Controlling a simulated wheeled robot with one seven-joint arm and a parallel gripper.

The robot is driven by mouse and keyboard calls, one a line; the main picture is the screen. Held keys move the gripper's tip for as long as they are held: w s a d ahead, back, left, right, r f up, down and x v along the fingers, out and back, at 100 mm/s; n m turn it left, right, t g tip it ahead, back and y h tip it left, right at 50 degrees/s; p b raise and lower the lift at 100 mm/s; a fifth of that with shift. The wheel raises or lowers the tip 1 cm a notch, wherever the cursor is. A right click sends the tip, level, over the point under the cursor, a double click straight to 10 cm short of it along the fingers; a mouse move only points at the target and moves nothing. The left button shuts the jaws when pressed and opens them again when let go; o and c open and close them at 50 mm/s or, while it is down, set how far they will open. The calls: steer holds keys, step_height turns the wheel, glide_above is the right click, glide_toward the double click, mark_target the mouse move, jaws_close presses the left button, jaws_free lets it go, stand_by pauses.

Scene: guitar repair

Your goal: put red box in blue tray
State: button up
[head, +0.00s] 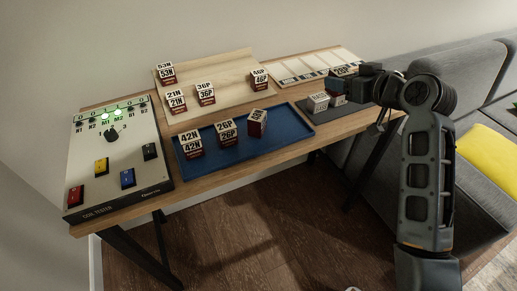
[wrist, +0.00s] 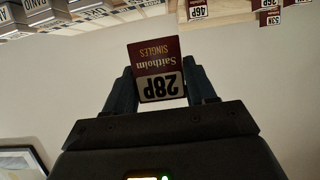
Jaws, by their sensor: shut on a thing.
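My gripper (wrist: 162,85) is shut on a dark red and cream box (wrist: 158,72) labelled 28P, with its print upside down in the wrist view. In the head view, my gripper (head: 362,82) is above the table's right part, and the held box (head: 344,71) shows partly in front of it. The blue tray (head: 284,124) lies at the table's front middle, to the left of my gripper. In the tray, boxes marked 42N (head: 190,143) and 26P (head: 227,133) stand beside another red and cream box (head: 257,122).
A pale wooden board (head: 225,72) behind the tray bears several similar boxes. A coil tester (head: 118,160) with switches stands at the left. A dark mat (head: 345,118) with small boxes lies under my gripper. A labelled rack (head: 310,62) is behind. A grey sofa (head: 455,75) is at right.

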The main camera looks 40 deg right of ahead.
steer(key=w+a+f, duration=0.4)
steer(key=w+a, duration=0.1)
steer(key=w+a+f, duration=0.3)
steer(key=shift+w, duration=0.1)
steer(key=shift+f, duration=2)
steer(key=shift+f, duration=0.2)
steer(key=o, duration=1.1)
